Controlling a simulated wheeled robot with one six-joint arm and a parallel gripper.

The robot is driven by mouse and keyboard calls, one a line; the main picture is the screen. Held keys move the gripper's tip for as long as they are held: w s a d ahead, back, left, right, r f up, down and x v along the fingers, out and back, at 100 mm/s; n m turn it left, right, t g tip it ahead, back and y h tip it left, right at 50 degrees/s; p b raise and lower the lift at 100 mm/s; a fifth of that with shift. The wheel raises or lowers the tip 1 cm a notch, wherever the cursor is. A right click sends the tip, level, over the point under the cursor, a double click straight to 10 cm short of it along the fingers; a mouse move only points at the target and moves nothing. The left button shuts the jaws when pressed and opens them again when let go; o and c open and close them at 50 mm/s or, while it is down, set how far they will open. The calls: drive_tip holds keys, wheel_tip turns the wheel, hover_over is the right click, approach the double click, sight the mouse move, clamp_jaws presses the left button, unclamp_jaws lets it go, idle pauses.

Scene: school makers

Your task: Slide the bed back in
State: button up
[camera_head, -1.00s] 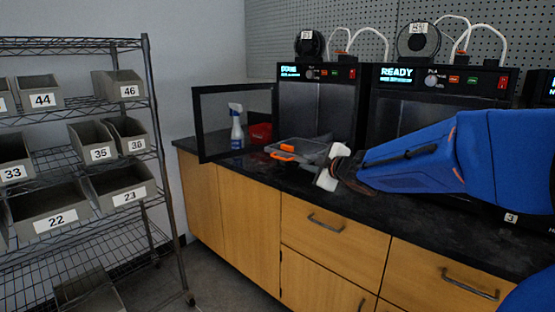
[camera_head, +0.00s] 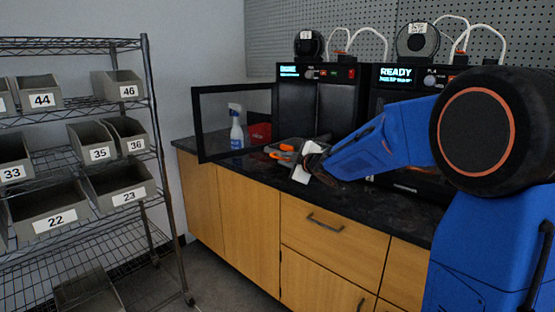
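The left printer (camera_head: 335,112) has its glass-framed door (camera_head: 201,122) swung open to the left. Its grey bed (camera_head: 288,141) sticks out from the front, low over the counter. An orange piece (camera_head: 286,147) is on the bed, and a second orange part (camera_head: 280,156) shows at its front edge. My gripper (camera_head: 305,163) is at the front right of the bed, with pale finger parts pointing left. It covers the bed's right side. I cannot tell whether it touches the bed or whether its fingers are apart.
A spray bottle (camera_head: 237,127) and a red bin (camera_head: 260,132) stand on the dark counter (camera_head: 330,199) behind the open door. A second printer reading READY (camera_head: 396,72) stands to the right. A wire shelf with grey bins (camera_head: 120,187) is at left.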

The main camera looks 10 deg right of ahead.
sight(279, 158)
drive_tip(key=shift+x, duration=3)
clamp_jaws()
drive_tip(key=shift+f, duration=0.15)
